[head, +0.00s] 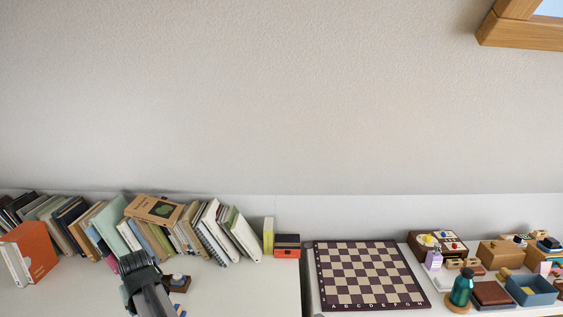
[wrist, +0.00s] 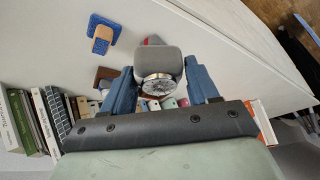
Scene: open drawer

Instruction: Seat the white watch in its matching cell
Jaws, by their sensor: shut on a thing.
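My gripper (wrist: 160,88) has blue fingers on either side of a watch (wrist: 158,84) wrapped on a grey cushion, and is shut on it. The watch has a pale round dial with a metallic rim. In the head view my gripper (head: 137,264) is at the lower left, in front of the books, and the held watch cannot be made out. A dark brown compartment box (head: 416,246) with yellow, blue and red pieces stands at the right. Whether it holds the matching cell is too small to tell.
A small dark brown block (head: 181,287) with a pale piece on it is just right of my gripper. Leaning books (head: 205,225) line the wall. A chessboard (head: 366,273) lies mid-right. A green bottle (head: 461,288) and blue bin (head: 531,291) crowd the right end.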

